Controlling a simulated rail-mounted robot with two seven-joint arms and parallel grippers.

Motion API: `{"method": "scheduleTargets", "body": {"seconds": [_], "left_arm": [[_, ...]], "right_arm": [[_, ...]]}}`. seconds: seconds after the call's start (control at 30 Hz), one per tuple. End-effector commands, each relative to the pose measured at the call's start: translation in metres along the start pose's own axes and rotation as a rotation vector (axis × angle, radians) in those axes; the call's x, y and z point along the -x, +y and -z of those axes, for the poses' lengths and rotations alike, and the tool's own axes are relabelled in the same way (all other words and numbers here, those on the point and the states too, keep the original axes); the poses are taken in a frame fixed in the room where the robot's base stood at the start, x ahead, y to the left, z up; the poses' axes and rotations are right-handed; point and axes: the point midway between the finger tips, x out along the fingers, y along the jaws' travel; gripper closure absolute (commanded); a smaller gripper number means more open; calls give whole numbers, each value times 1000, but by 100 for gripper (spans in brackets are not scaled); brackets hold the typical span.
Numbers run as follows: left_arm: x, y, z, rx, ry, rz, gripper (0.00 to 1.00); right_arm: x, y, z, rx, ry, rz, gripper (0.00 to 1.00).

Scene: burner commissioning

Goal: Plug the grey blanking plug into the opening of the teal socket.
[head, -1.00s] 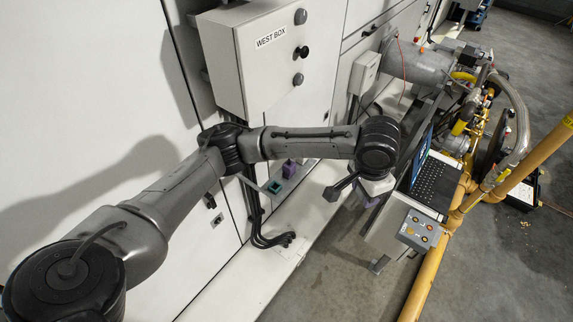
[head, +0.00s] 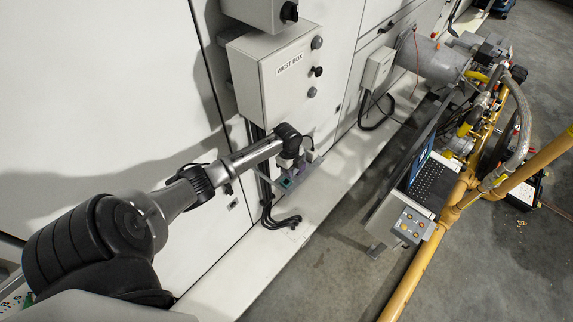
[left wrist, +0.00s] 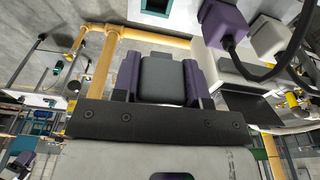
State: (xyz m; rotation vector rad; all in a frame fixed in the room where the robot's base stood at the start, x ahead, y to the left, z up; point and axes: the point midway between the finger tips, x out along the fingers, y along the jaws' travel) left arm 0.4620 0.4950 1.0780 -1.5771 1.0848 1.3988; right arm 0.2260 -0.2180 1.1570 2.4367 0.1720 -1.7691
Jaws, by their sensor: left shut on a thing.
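My left gripper (left wrist: 160,82) has purple fingers and is shut on the grey blanking plug (left wrist: 162,78), a dark grey block held between them in the left wrist view. In the head view my left gripper (head: 309,157) is small beside the socket, and the plug cannot be made out. My right gripper is not in view.
A purple connector (left wrist: 226,24) with a black cable is close to the right of the socket. A laptop (head: 430,180) and yellow pipe (head: 415,285) stand to the right.

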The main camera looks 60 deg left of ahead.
Motion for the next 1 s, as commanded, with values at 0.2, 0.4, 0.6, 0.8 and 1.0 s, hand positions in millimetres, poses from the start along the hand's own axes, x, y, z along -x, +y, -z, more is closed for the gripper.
{"method": "scheduleTargets", "body": {"seconds": [0.2,0.4,0.6,0.8,1.0], "left_arm": [[-4,8,-15,-32,1,-4,88],[-6,9,-17,-38,1,-5,88],[-5,9,-17,-38,1,-4,88],[-8,9,-17,-38,1,-4,88],[-18,9,-18,-38,1,-4,88]], "right_arm": [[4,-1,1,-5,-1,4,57],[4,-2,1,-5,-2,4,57],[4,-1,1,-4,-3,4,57],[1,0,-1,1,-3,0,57],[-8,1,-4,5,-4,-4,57]]}}
